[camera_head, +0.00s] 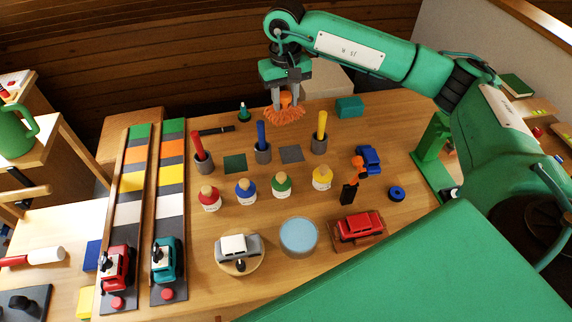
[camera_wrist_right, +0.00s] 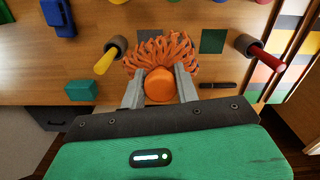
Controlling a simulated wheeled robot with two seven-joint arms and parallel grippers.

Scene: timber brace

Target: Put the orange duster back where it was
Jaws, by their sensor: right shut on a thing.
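The orange duster (camera_head: 284,115) has a shaggy head of orange strands and a round orange knob on top. My right gripper (camera_head: 286,97) is shut on the knob, with one finger on each side, as the right wrist view (camera_wrist_right: 159,86) shows. The strands hang down near the back of the table; whether they touch it I cannot tell. In front of the duster lie a dark grey square (camera_head: 291,154) and a dark green square (camera_head: 235,163), both bare. My left gripper is not in view.
Pots with a red (camera_head: 198,145), a blue (camera_head: 261,135) and a yellow handle (camera_head: 322,125) stand beside the squares. A green cone-shaped piece (camera_head: 244,114) and a teal block (camera_head: 350,107) flank the duster. Several round-topped bottles (camera_head: 281,187) stand nearer.

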